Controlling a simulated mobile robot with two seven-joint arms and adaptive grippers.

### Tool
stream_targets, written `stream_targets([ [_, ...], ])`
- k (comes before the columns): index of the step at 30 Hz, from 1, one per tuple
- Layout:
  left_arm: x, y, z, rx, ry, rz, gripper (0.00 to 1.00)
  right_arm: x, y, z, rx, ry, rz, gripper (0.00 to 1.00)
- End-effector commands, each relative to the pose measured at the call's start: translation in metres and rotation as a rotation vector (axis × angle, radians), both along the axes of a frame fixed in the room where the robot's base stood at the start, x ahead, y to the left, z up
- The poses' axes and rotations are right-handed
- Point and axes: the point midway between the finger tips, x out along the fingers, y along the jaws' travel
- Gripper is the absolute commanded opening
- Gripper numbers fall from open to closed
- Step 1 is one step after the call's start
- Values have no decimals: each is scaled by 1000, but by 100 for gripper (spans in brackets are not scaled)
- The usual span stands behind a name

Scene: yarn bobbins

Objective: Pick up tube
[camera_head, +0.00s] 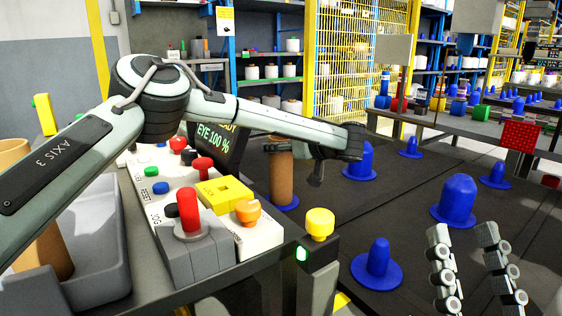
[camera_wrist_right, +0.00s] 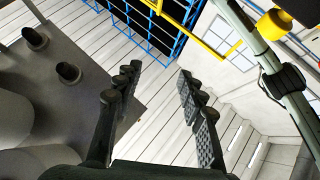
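A brown tube (camera_head: 281,178) stands upright over a blue base on the dark table, just right of the control panel. My left arm reaches in from the left, and its gripper (camera_head: 296,160) is at the tube's upper part. One dark finger overlaps the tube's top and another hangs to its right; whether they press on it is unclear. My right gripper (camera_head: 463,236) is at the bottom right, its two fingers apart with nothing between them. The right wrist view also shows this gripper (camera_wrist_right: 158,74) open and empty.
Blue pegs such as the large one (camera_head: 457,198) and the small one (camera_head: 377,262) stand on the dark table. A control panel (camera_head: 262,238) with buttons is left of the tube. A grey bin (camera_head: 108,240) holding a brown tube (camera_head: 50,254) is at the left.

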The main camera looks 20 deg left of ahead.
Motion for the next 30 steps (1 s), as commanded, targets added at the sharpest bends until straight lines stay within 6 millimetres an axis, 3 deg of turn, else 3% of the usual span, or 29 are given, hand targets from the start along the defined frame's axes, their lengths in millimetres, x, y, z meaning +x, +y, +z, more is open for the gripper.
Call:
stream_targets([
  [7,0,0,28,-1,-6,1,17,4,3,-4,-13,46,4,40],
  [21,0,0,148,-1,-4,1,17,17,16,-36,-93,285,25,40],
  [30,0,0,179,0,-1,1,17,24,15,-54,-131,372,18,40],
])
